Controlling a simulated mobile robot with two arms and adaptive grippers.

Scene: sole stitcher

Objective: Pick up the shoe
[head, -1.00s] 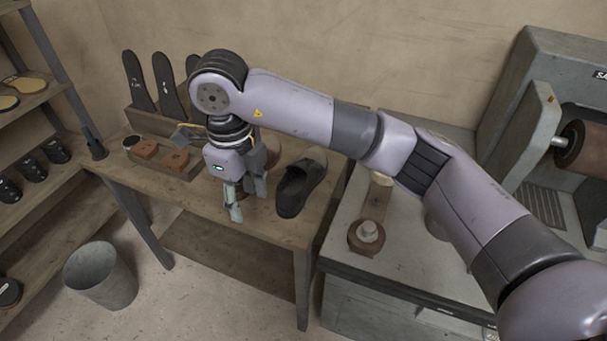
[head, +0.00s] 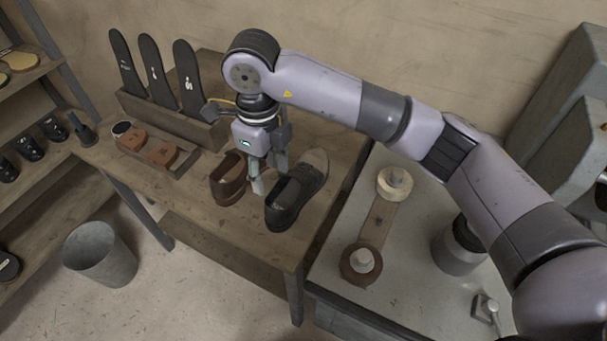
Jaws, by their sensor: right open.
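My right gripper (head: 264,183) points down between the two shoes, fingers apart and empty. It is close to the inner sides of both shoes; I cannot tell whether it touches either. The upper part of the brown shoe is partly hidden behind the gripper. My left gripper does not show.
Black sole templates (head: 155,75) stand in a wooden holder at the back. A tray with brown blocks (head: 162,154) lies at left. A grey machine bench (head: 327,262) stands right of the table. A grey bin (head: 100,256) is on the floor.

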